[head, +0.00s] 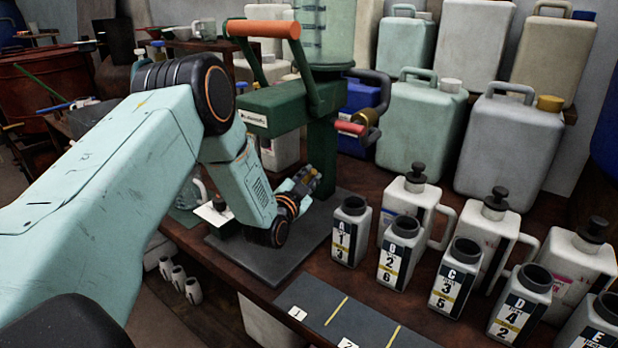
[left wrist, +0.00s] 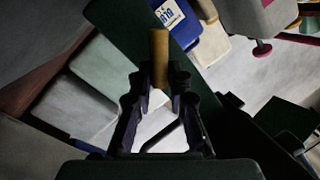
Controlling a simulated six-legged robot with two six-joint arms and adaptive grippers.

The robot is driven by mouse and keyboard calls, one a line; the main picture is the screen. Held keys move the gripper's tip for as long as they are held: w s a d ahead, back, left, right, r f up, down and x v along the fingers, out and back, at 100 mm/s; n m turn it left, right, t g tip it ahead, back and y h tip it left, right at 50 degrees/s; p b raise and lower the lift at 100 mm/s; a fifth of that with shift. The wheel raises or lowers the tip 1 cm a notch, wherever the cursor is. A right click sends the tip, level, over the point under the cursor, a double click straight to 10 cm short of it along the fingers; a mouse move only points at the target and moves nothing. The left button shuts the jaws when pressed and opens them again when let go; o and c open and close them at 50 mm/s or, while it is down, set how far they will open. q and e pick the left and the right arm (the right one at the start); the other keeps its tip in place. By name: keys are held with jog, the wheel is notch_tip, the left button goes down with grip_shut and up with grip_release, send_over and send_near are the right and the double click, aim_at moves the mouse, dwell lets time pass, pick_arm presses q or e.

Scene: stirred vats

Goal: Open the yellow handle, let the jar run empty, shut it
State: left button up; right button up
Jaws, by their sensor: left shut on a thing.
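A pale green, translucent jar (head: 328,38) with marks on its side stands on a dark green stand (head: 322,150) in the head view; its top is cut off. My left gripper (head: 307,182) is low beside the stand, above the dark base plate. In the left wrist view, my gripper's fingers (left wrist: 160,80) are closed around the lower end of a yellow-brown cylindrical handle (left wrist: 159,52). The handle's joint with the stand is hidden, so I cannot tell its setting. No flow from the jar is visible. My right gripper is not in view.
An orange-gripped lever (head: 263,28) and a red-gripped crank (head: 350,128) project from the stand. Several labelled bottles (head: 350,232) stand to the right, with large canisters (head: 420,125) behind. A dark mat (head: 340,318) lies at the front edge. Small glassware sits left of my arm.

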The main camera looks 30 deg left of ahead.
pick_arm(q)
grip_shut()
jog(key=shift+a+r+n+p, duration=0.15)
jog(key=shift+r+n+p, duration=0.05)
jog(key=shift+n+p, duration=0.65)
jog(key=shift+a+n+g+h+p, duration=0.15)
jog(key=shift+n+g+h+p, duration=0.3)
jog(key=shift+n, duration=1)
jog(key=o, duration=0.7)
grip_release()
jog(key=shift+a, duration=0.1)
